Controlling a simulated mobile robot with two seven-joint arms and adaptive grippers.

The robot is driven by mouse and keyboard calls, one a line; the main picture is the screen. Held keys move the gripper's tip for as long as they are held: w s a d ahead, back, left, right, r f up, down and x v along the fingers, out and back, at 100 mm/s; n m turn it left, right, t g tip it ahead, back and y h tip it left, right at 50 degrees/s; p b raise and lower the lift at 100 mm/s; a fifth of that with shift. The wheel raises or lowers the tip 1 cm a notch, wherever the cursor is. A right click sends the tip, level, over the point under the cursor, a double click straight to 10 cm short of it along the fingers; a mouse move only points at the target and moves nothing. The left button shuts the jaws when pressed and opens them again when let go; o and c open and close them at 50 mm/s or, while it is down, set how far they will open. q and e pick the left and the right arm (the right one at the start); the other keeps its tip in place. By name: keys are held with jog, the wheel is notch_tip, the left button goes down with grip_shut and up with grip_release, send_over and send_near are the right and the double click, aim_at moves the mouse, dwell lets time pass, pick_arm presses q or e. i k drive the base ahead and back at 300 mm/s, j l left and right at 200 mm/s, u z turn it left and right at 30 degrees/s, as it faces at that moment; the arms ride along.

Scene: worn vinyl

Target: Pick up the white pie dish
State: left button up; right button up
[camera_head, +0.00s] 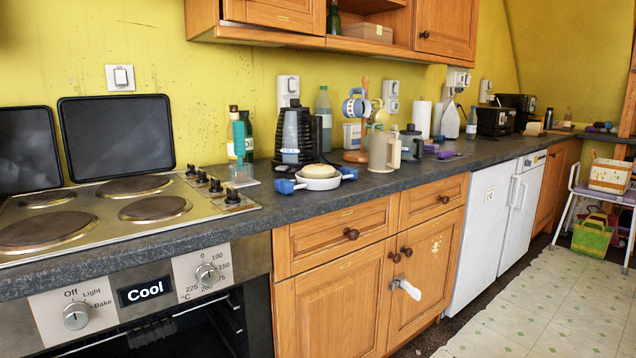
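A white round dish (318,184), which looks like the pie dish, sits on the dark countertop near its front edge, right of the stove. A pale tan round thing (318,170) sits in or on it, and I cannot tell which. A blue piece (285,186) is at its left side and another blue piece is at its right; I cannot tell whether they are handles or separate things. Neither of my grippers shows in the head view.
A black appliance (296,136) stands close behind the dish. A beige jug (381,151) is to its right, and a teal-handled brush (240,150) to its left. The stove (120,205) is at far left. A white object (407,287) hangs at the cabinet front. Floor at right is open.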

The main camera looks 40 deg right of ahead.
aim_at(284, 186)
jog(key=l, duration=1.3)
jog(key=l+u, duration=0.35)
jog(key=l, duration=0.75)
jog(key=l+u, duration=0.3)
jog(key=l, duration=0.2)
jog(key=l+u, duration=0.3)
jog(key=l, duration=0.2)
